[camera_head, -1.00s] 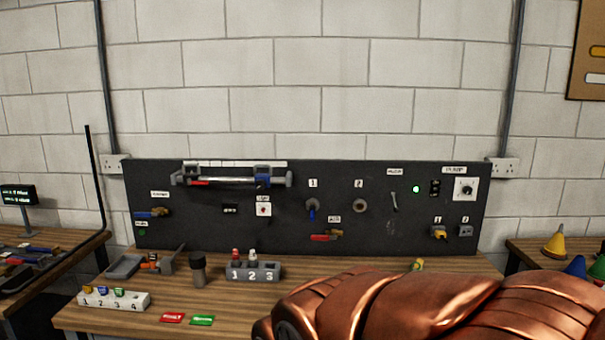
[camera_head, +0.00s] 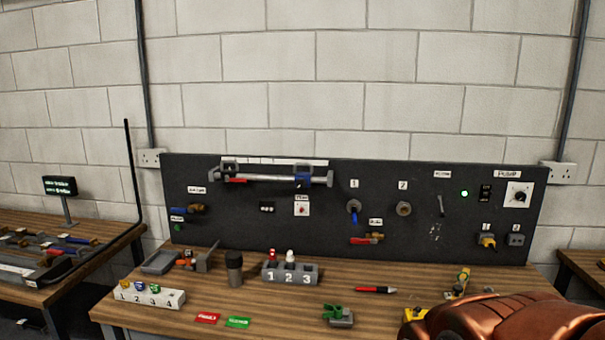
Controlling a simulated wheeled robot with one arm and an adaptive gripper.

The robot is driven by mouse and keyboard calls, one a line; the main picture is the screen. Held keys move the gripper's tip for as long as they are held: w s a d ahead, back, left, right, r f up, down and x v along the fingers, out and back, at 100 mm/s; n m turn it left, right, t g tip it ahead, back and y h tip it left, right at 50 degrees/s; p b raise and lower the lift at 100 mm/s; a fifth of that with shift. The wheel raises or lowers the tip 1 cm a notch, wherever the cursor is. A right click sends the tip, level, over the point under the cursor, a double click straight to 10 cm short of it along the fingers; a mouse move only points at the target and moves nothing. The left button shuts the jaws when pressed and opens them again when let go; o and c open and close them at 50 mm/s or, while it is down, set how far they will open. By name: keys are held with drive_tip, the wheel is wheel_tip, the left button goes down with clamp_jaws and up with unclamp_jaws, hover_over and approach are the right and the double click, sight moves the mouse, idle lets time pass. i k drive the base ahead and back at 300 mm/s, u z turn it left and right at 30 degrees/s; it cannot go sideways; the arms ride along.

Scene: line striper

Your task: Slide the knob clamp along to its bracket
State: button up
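A silver rail (camera_head: 268,179) runs across the upper left of the dark panel, below a white scale strip. A grey bracket (camera_head: 229,169) stands at the left end and another grey bracket (camera_head: 306,168) is at the right, by the blue piece. A red part (camera_head: 236,181) shows near the left bracket. I cannot tell for certain which piece is the knob clamp. My copper-coloured arm fills the lower right corner, well away from the rail. My gripper's fingers are not in view.
The panel (camera_head: 345,240) stands at the back of a wooden bench (camera_head: 270,325). A numbered grey block (camera_head: 290,274), a dark cylinder (camera_head: 234,270), a white numbered rack (camera_head: 150,297), a green-topped clip (camera_head: 338,315) and a red pen (camera_head: 376,290) lie on the bench. The air before the rail is clear.

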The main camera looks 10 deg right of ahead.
sight(297, 175)
drive_tip(key=k, duration=0.55)
drive_tip(key=u, duration=0.75)
drive_tip(key=i, duration=1.85)
drive_tip(key=z, duration=0.1)
